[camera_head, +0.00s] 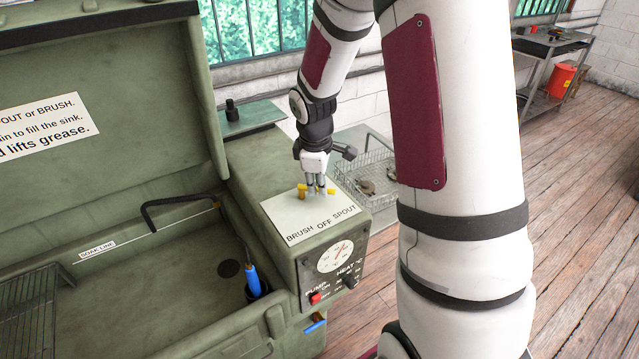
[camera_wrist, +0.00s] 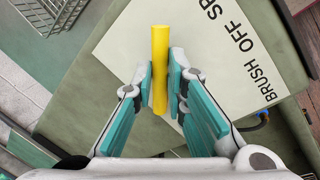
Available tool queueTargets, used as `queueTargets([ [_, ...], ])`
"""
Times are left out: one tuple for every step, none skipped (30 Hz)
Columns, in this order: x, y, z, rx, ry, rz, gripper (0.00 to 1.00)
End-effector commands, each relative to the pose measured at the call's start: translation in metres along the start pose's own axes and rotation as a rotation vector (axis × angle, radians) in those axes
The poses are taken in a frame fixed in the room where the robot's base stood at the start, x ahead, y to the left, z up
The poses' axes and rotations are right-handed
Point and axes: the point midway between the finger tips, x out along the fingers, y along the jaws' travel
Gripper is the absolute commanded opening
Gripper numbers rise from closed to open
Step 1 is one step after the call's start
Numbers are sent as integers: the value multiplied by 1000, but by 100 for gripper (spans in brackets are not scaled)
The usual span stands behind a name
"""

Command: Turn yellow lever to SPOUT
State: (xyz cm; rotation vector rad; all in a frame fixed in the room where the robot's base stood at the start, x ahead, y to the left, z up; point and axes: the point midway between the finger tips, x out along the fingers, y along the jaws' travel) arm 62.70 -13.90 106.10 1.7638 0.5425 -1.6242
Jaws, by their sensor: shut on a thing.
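The yellow lever (camera_head: 302,192) stands on the white label plate on top of the green washer's side box. The plate reads BRUSH, OFF, SPOUT along its front edge. My gripper (camera_head: 317,188) points down over the plate and is shut on the lever. In the wrist view the lever (camera_wrist: 160,50) is a straight yellow bar between my gripper's two fingertips (camera_wrist: 160,90), with its far end sticking out past them. The fingers hide part of the lever in the head view, and I cannot tell exactly which word it points to.
The green sink (camera_head: 150,290) with its raised lid (camera_head: 110,90) is at left. A black spout pipe (camera_head: 180,199) and blue brush (camera_head: 252,280) are in it. A gauge (camera_head: 335,256) and switches are on the box's front. A wire basket (camera_head: 372,170) stands behind.

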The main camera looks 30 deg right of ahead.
Motion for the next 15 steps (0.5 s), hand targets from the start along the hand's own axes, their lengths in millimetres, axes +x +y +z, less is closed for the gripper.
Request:
queueTargets([
  [-1,1,-1,-6,2,3,0],
  [-1,1,-1,-7,2,3,0],
  [-1,1,-1,-8,2,3,0],
  [-1,1,-1,-8,2,3,0],
  [-1,1,-1,-8,2,3,0],
  [-1,1,-1,-8,2,3,0],
  [-1,1,-1,-8,2,3,0],
  [-1,1,-1,-8,2,3,0],
  [-1,1,-1,-8,2,3,0],
  [-1,1,-1,-8,2,4,0],
  [-1,1,-1,-9,2,4,18],
  [-1,1,-1,-8,2,4,27],
  [-1,1,-1,-8,2,4,33],
  [-1,1,-1,-8,2,3,33],
  [0,1,-1,-7,2,3,33],
])
